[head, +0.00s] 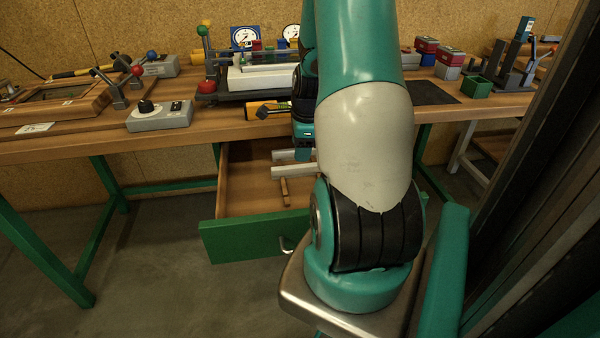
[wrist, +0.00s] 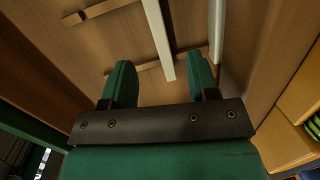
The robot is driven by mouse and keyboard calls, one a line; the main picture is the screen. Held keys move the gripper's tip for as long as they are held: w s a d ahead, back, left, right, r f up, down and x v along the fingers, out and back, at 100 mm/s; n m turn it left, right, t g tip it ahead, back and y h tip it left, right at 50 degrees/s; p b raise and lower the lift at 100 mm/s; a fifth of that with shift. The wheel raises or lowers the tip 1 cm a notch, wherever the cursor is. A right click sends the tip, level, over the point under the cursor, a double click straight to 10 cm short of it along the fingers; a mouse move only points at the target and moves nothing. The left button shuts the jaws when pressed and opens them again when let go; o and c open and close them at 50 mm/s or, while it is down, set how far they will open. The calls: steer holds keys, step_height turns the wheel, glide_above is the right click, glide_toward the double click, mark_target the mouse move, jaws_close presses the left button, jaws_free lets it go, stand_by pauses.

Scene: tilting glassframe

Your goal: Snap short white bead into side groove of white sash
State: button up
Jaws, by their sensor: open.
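Two white strips lie in the open drawer, one (head: 293,172) in front of the other (head: 290,155); I cannot tell which is the short bead. In the wrist view one white strip (wrist: 158,40) runs down to between my fingertips, and the other (wrist: 217,25) lies by the right finger. My gripper (wrist: 162,76) is open above the drawer, with nothing visibly held. In the head view my arm hides most of it. A white piece (head: 265,77), perhaps the white sash, sits in a fixture on the bench, partly behind my arm; its groove cannot be made out.
The drawer (head: 255,236) is pulled out below the bench. Wooden sticks (wrist: 100,11) lie in it beside and across the white strips. A grey control box (head: 160,116), a wooden frame (head: 60,103) and a yellow tool (head: 266,109) are on the bench. Drawer walls flank my gripper.

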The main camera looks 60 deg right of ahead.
mark_target(300, 166)
steer(key=f, duration=0.7)
steer(key=shift+w+d+f+b, duration=0.2)
steer(key=shift+w+d+b, duration=0.1)
steer(key=shift+w+b, duration=0.1)
jaws_close()
